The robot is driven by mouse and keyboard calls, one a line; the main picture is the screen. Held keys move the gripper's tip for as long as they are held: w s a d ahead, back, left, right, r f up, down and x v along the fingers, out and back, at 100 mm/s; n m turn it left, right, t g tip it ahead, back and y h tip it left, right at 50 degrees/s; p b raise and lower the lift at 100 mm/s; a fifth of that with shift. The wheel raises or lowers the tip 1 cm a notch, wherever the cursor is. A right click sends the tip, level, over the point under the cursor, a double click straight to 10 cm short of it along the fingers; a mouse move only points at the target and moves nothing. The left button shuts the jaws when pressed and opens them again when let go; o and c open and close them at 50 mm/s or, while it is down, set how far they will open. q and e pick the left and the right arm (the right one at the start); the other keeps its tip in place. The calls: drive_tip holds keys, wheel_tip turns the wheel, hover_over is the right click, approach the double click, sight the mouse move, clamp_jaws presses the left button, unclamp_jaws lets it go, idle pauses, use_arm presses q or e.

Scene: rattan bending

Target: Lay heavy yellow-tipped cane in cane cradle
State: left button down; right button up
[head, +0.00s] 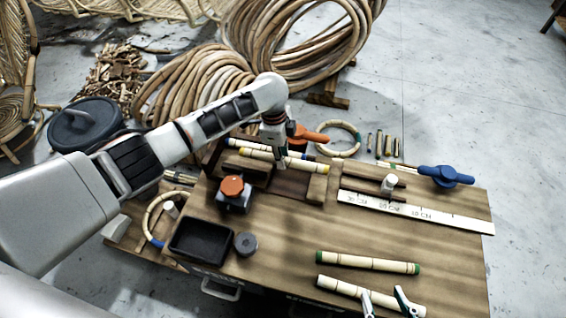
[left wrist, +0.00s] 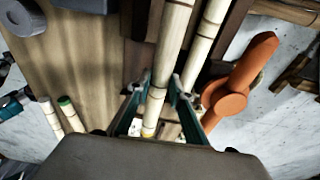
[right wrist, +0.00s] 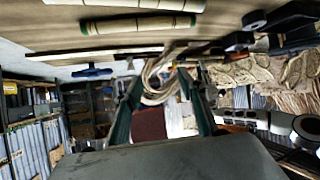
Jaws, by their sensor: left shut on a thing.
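The yellow-tipped cane (head: 262,157) is pale with dark bands and lies level across the wooden cradle (head: 317,190). My left gripper (head: 281,163) is shut on this cane near its yellow end; the cane (left wrist: 166,65) runs between the fingers (left wrist: 160,104) in the left wrist view. I cannot tell if the cane touches the cradle's blocks or is just above them. A second pale cane (left wrist: 207,45) lies parallel beside it. My right gripper (head: 388,302) is open and empty at the table's front edge; its spread fingers (right wrist: 160,85) show in the right wrist view.
Two loose canes, one green-tipped (head: 368,262), lie at the front right. An orange-handled clamp (head: 308,134) stands behind the cradle, an orange-knobbed block (head: 233,188) before it. A black tray (head: 200,238), white ruler (head: 415,211) and blue-handled tool (head: 445,176) are around. The table's middle is clear.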

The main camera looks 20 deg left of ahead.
use_arm(q)
drive_tip(key=f, duration=0.2)
drive_tip(key=f+b, duration=0.1)
drive_tip(key=f, duration=0.1)
drive_tip(key=shift+s, duration=0.25)
drive_tip(key=shift+w+r, duration=0.2)
drive_tip(key=shift+r, duration=0.1)
drive_tip(key=shift+f, duration=0.35)
drive_tip(key=c, duration=2.1)
unclamp_jaws()
drive_tip(key=shift+r, duration=0.1)
use_arm(e)
drive_tip(key=shift+w+a+r+m, duration=0.3)
drive_tip(key=shift+a+r, duration=0.1)
drive_tip(key=shift+a, duration=0.2)
